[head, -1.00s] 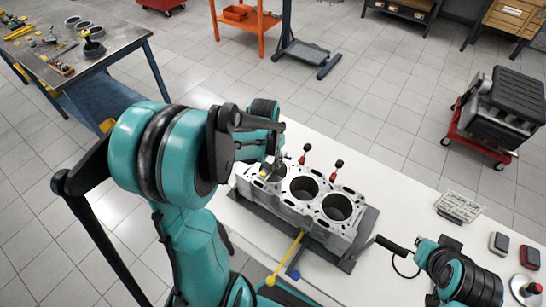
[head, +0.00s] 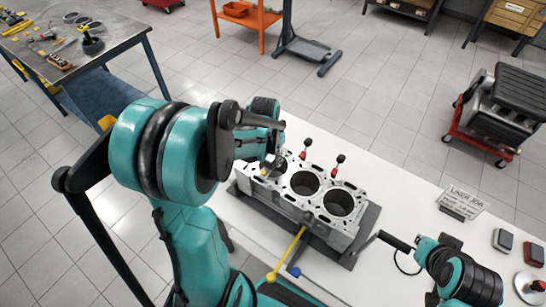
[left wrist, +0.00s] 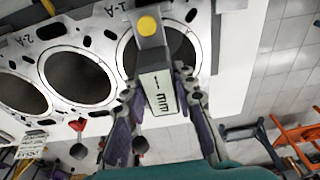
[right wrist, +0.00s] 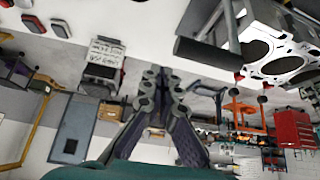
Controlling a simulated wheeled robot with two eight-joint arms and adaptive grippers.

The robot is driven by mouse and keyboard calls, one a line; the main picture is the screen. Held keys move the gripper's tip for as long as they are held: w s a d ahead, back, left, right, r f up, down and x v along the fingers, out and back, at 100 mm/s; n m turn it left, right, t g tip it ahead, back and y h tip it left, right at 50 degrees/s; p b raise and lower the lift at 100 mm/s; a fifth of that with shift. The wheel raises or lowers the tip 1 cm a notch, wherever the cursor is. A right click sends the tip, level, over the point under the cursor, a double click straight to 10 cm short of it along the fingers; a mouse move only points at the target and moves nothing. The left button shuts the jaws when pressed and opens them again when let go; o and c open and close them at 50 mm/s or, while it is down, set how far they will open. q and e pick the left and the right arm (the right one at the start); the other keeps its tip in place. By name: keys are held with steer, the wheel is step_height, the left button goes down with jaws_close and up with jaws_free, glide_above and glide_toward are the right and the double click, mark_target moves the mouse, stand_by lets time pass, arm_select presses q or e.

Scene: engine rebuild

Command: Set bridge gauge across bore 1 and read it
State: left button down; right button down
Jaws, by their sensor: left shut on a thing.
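The engine block (head: 315,212) lies on the white bench, with several open bores in its top face. My left gripper (left wrist: 160,103) is shut on the bridge gauge (left wrist: 153,72), a grey piece with a yellow round button and a "1 mm" label. The gauge is over bore 1 (left wrist: 178,50), beside the "1-A" mark, and hides part of it. I cannot tell whether it touches the deck. In the head view the left gripper (head: 272,160) is over the block's left end, partly hidden by its arm. My right gripper (right wrist: 162,80) looks shut and empty, off the block.
Two red-and-black knobs (head: 338,160) stand behind the block. A black handle (head: 396,243) sticks out at its right. A yellow bar (head: 287,255) lies in front. A written card (head: 462,200) stands on the bench (head: 400,190), which is clear behind the block's right side.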

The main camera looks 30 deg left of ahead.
stand_by(0.3)
arm_select(q)
steer(key=c, duration=1.1)
jaws_free()
steer(key=shift+c, duration=0.2)
steer(key=shift+r, duration=0.1)
step_height(320, 180, up, 12)
steer(key=s, duration=0.2)
